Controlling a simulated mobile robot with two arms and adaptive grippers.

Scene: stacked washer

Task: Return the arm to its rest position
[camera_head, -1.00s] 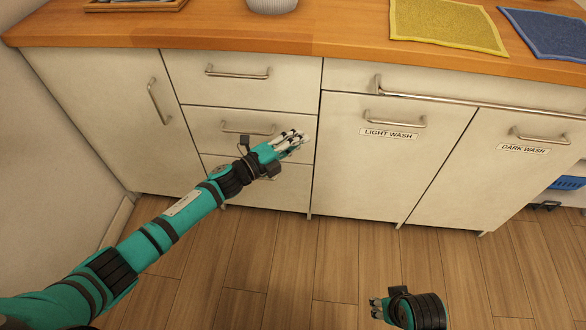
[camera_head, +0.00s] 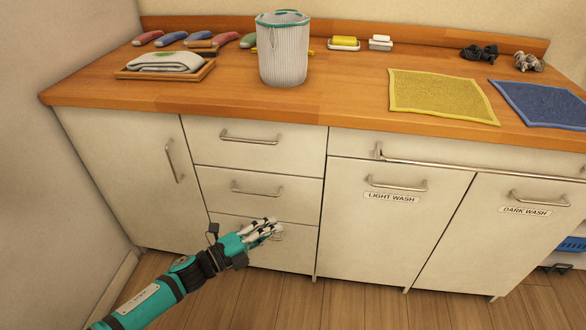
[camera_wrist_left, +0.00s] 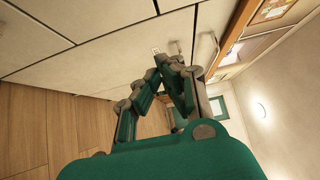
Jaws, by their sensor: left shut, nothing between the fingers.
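My left arm (camera_head: 160,297) is teal with black bands and reaches in from the lower left in the head view. Its left gripper (camera_head: 275,229) is in front of the lowest drawer of the cabinet, its fingers partly covering that drawer's handle. In the left wrist view the fingers of the left gripper (camera_wrist_left: 160,60) meet at their tips with nothing between them. I cannot tell whether the gripper touches the drawer front. My right gripper is out of view.
The closed cabinet (camera_head: 90,150) carries a wooden counter (camera_head: 200,98). On it are a striped basket (camera_head: 283,55), a tray (camera_head: 125,73) with a folded cloth, a yellow mat (camera_head: 440,95) and a blue mat (camera_head: 545,103). Doors read LIGHT WASH (camera_head: 385,225) and DARK WASH (camera_head: 510,250). Wooden floor (camera_head: 360,300) lies in front.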

